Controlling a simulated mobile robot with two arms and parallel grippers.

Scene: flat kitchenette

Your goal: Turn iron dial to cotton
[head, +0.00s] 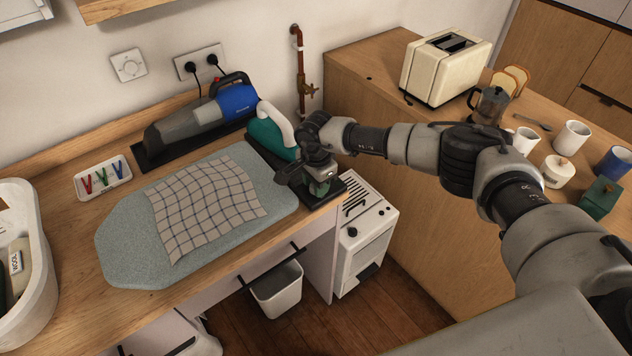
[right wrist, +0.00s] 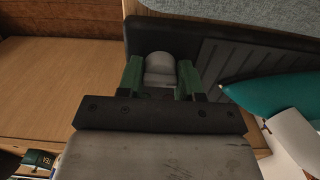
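The iron (head: 272,139), teal with a pale handle, rests on a dark stand (head: 254,147) at the right end of the counter. It shows in part at the right of the right wrist view (right wrist: 270,92). My right gripper (head: 318,185) reaches down over the stand's front right end. In the right wrist view, its green fingertips stand on both sides of a pale grey round knob (right wrist: 160,70), apparently the dial. Little or no gap shows, so it looks shut on the knob. No dial marks are readable.
A blue-grey ironing pad (head: 120,245) with a checked cloth (head: 207,205) lies left of the iron. A handheld vacuum (head: 200,118) lies behind. A white appliance (head: 363,235) stands below the counter's right end. The right counter holds a toaster (head: 440,68) and several mugs.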

